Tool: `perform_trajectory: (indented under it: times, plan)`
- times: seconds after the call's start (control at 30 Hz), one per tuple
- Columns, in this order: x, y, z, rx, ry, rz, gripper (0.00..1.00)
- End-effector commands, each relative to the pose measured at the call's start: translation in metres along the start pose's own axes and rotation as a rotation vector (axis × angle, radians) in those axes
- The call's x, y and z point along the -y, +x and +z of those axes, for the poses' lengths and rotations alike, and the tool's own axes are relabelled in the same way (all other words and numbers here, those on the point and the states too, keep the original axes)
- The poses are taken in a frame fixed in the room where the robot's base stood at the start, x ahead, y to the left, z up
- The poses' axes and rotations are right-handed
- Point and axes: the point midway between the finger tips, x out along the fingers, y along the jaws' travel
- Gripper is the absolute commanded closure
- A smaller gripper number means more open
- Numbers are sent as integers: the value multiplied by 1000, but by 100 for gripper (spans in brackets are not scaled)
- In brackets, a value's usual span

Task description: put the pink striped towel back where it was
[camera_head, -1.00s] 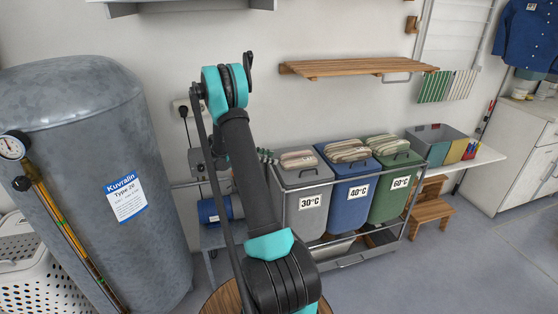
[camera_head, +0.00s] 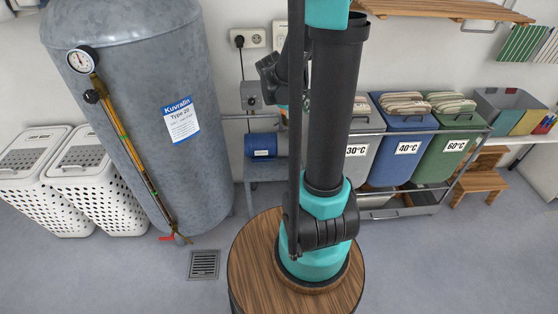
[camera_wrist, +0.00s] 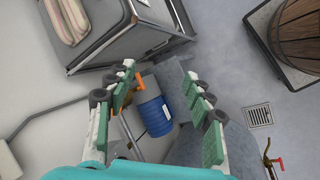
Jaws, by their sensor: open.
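A pinkish, cream-striped folded towel (camera_wrist: 72,18) lies on the lid of the grey bin at the top left of the wrist view. In the head view a small part of the towel on the grey 30°C bin (camera_head: 365,151) shows beside my arm. Similar striped towels lie on the blue 40°C bin (camera_head: 404,103) and the green 60°C bin (camera_head: 450,102); their pink is hard to tell apart. My gripper (camera_wrist: 157,76) is open, with nothing between its fingers, apart from the towel. In the head view my arm mostly hides the gripper.
A blue motor-like cylinder (camera_head: 262,145) sits on a grey stand near the wall, below my gripper in the wrist view. The metal bin rack (camera_head: 420,132) and the large grey tank (camera_head: 145,70) flank it. A wooden shelf (camera_head: 440,9) hangs above. Floor around the drain (camera_head: 204,264) is clear.

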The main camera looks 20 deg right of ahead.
Motion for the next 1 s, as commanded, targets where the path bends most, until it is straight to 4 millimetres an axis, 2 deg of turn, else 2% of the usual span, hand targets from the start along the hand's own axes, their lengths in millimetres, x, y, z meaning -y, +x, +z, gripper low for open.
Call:
perform_trajectory:
  times: [0.03, 0.3, 0.4, 0.5, 0.6, 0.7, 1.0]
  plan:
    - [18, -8, 8, -39, 56, -25, 48]
    - [115, -38, 35, -239, 409, -207, 48]
    - [146, -44, 43, -289, 523, -278, 48]
    - [169, -49, 49, -321, 612, -337, 48]
    - [183, -51, 52, -340, 666, -375, 48]
    - [188, -52, 53, -347, 691, -392, 48]
    - [189, -53, 52, -348, 694, -394, 48]
